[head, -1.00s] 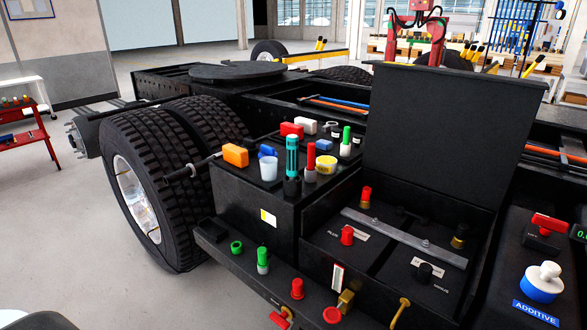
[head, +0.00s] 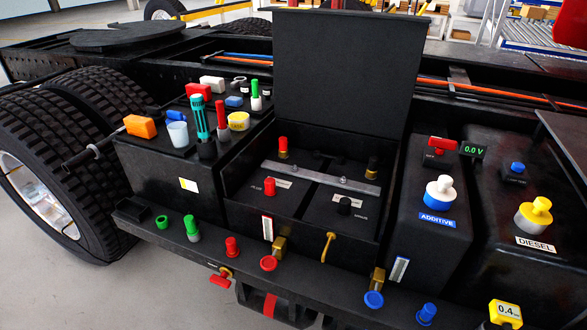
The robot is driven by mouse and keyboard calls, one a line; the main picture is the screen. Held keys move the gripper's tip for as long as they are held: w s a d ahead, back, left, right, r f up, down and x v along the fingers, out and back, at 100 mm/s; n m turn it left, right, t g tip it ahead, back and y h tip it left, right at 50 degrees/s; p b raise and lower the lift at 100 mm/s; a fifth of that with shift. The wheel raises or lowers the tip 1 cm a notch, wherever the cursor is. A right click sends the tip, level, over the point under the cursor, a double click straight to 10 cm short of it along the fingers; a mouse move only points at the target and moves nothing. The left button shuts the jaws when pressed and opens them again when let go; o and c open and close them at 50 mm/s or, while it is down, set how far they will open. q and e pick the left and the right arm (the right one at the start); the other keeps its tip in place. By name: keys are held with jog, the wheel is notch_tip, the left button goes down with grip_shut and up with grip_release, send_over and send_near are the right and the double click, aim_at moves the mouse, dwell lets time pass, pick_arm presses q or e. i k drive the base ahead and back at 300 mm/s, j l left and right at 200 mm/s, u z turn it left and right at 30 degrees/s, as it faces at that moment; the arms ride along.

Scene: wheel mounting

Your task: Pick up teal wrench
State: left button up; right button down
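An upright teal tool (head: 199,118) with dark bands stands on top of the black box left of the open compartment, in the head view. It is the only teal thing I see, and its shape as a wrench is not clear. Its lower end meets a black round piece (head: 207,149); I cannot tell whether they are joined. Neither of my grippers is in view.
An orange block (head: 139,126), a translucent cup (head: 178,134), a yellow roll (head: 238,121) and a red-topped cylinder (head: 221,117) stand close around the teal tool. A raised black lid (head: 347,70) stands behind the compartment. Caps and valves line the front ledge.

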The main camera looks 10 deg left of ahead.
aim_at(199, 109)
jog(key=i+j+z, duration=0.2)
jog(key=j+z, duration=0.15)
jog(key=j, duration=0.65)
jog(key=i+j+z, duration=0.1)
jog(key=j+z, duration=0.25)
jog(key=j, duration=0.6)
jog(key=j+z, duration=0.35)
jog(key=j, duration=0.65)
jog(key=k, duration=0.1)
